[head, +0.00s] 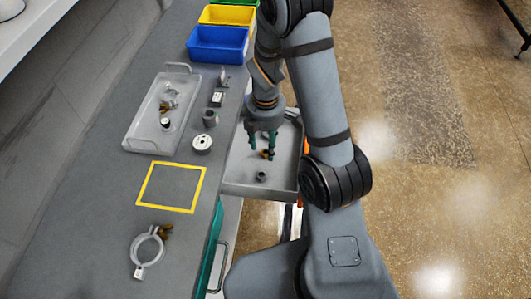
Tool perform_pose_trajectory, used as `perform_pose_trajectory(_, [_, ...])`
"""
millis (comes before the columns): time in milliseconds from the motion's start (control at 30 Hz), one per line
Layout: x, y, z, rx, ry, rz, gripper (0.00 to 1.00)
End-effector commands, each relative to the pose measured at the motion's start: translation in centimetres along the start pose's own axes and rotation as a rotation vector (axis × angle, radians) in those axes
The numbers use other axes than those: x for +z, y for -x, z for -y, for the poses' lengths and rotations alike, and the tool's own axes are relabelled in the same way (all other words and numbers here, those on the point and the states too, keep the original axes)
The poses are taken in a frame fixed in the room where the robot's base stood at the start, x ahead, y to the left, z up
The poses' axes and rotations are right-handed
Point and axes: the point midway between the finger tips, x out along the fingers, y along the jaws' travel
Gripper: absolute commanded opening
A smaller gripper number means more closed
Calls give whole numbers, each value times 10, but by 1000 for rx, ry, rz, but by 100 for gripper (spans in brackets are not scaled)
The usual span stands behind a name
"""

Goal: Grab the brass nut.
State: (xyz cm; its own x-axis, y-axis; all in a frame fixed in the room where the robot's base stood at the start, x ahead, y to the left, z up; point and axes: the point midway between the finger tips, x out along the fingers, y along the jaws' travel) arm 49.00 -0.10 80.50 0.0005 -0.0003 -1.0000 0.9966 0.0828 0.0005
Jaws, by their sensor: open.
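My gripper (261,146) points down with its green fingers apart, over the grey tray (232,187) beside the bench. Small brass-coloured pieces (264,155) lie in that tray right at the fingertips, partly hidden by them. Which of them is the brass nut I cannot tell at this size, nor whether a finger touches one. Nothing is visibly held. Other brass-coloured pieces lie in the clear tray (137,134) and beside a metal clamp ring (146,249) on the bench.
A dark grey cylindrical part (261,177) lies nearer in the grey tray. Metal parts, including a white round one (202,143), stand on the bench along the left of this tray. A blue bin (217,45) and a yellow bin (228,15) stand behind. The yellow-framed square (171,187) is empty.

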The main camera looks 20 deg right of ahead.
Motion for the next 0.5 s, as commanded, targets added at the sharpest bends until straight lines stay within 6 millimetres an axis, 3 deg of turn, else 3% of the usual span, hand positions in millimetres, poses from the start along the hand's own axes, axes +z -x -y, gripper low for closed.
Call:
perform_pose_trajectory(200, [1,-26,1,-2,-1,0,45])
perform_pose_trajectory(500, [1,-27,0,0,-1,0,42])
